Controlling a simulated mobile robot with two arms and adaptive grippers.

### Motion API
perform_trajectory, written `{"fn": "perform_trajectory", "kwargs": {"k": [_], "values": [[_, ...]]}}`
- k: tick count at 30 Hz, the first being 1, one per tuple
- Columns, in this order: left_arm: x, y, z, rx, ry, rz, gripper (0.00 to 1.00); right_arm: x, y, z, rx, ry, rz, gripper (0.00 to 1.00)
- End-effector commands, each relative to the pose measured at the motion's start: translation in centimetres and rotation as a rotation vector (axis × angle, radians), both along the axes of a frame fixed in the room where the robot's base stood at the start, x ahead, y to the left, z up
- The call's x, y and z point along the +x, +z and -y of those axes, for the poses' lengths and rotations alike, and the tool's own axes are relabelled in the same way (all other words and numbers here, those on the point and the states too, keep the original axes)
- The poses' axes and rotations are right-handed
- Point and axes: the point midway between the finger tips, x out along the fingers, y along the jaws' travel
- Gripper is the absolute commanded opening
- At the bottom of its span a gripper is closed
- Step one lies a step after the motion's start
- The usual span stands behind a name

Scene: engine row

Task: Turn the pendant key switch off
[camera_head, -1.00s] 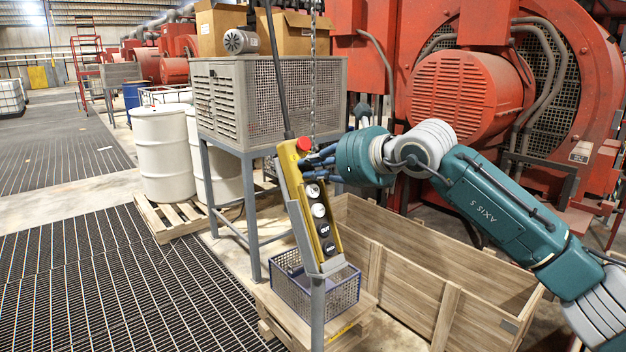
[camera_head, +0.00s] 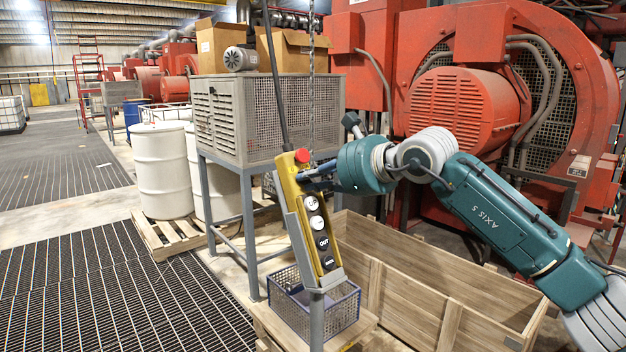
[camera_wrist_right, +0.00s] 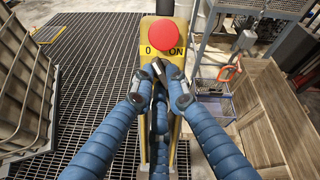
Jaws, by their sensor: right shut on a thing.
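The yellow pendant (camera_head: 290,181) stands tilted in a grey holder in the head view, with a red mushroom button (camera_head: 302,155) on top and several round buttons below. The wrist view shows the pendant (camera_wrist_right: 149,45) close up, its red button (camera_wrist_right: 164,33) above the marks "0" and "ON". My right gripper (camera_head: 308,180) is at the upper face of the pendant, just below the red button. In the wrist view the blue fingers of the right gripper (camera_wrist_right: 161,76) come together below those marks, shut on the key switch. My left gripper is out of view.
A wire basket (camera_head: 341,311) is behind the pendant's post. A wooden crate (camera_head: 415,313) lies to the right, below my right arm. A grey mesh cabinet (camera_head: 222,120) on legs and white drums (camera_head: 160,170) stand behind. Floor grating lies open at left.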

Motion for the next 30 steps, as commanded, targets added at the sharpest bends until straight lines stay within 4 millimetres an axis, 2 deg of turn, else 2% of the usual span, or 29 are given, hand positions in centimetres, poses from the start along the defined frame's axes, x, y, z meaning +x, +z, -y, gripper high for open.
{"fn": "perform_trajectory", "kwargs": {"k": [4,5,6,15,19,30], "values": [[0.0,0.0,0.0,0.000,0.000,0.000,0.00,0.0,0.0,0.0,-0.001,0.001,0.001,0.00],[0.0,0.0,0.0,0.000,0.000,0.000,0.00,0.0,0.0,0.0,-0.001,0.001,0.001,0.18],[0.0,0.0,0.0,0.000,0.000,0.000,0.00,0.0,0.0,0.0,-0.001,0.001,0.001,0.22],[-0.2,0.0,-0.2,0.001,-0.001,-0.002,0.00,-0.1,0.1,0.1,-0.001,0.000,0.001,0.22],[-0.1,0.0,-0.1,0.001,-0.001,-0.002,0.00,-0.8,0.5,0.8,0.000,-0.002,0.003,0.22],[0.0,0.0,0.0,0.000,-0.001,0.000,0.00,-6.3,3.2,5.1,0.000,-0.003,0.003,0.22]]}}
